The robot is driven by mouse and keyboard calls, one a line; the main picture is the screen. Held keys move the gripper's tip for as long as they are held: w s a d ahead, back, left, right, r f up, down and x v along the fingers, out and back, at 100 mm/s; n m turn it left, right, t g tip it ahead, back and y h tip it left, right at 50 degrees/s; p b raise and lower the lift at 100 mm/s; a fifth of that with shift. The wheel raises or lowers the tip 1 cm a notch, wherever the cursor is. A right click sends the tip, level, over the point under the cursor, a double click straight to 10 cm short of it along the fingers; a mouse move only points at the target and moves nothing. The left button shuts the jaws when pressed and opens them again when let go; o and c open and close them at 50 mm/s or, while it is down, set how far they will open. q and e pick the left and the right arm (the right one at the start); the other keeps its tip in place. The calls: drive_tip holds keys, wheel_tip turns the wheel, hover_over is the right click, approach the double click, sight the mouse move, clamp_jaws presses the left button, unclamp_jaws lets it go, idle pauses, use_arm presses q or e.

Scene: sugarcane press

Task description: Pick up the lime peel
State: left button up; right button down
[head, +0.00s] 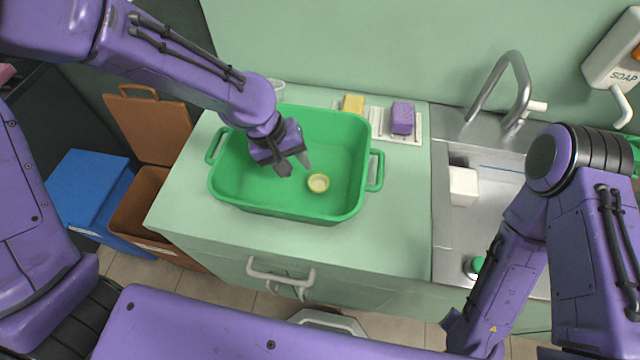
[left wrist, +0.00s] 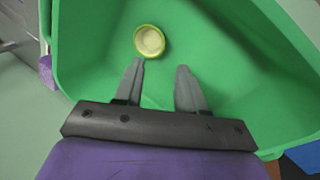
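The lime peel (head: 318,183) is a small round yellow-green cup lying on the floor of the green basin (head: 290,214), right of the basin's middle. In the left wrist view the peel (left wrist: 149,41) sits beyond the left fingertip, hollow side facing the camera. My left gripper (head: 295,166) reaches down into the basin, left of and above the peel. Its two fingers (left wrist: 160,78) are apart with nothing between them. My right arm is at the right, over the sink front; its fingers are not clearly seen.
The basin stands on a pale green counter (head: 400,220). Behind it are a yellow sponge (head: 353,104) and a purple sponge (head: 402,118). A sink with a faucet (head: 510,85) and white block (head: 463,186) is at right. Blue (head: 85,190) and brown (head: 150,200) bins stand at left.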

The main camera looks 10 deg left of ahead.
sight(309, 183)
use_arm(q)
drive_tip(key=x, duration=0.8)
drive_tip(key=shift+a+f+p, duration=0.1)
drive_tip(key=shift+p, duration=0.3)
drive_tip(key=shift+w+f, duration=0.2)
drive_tip(key=shift+f, duration=0.2)
drive_tip(key=shift+s, duration=0.1)
clamp_jaws()
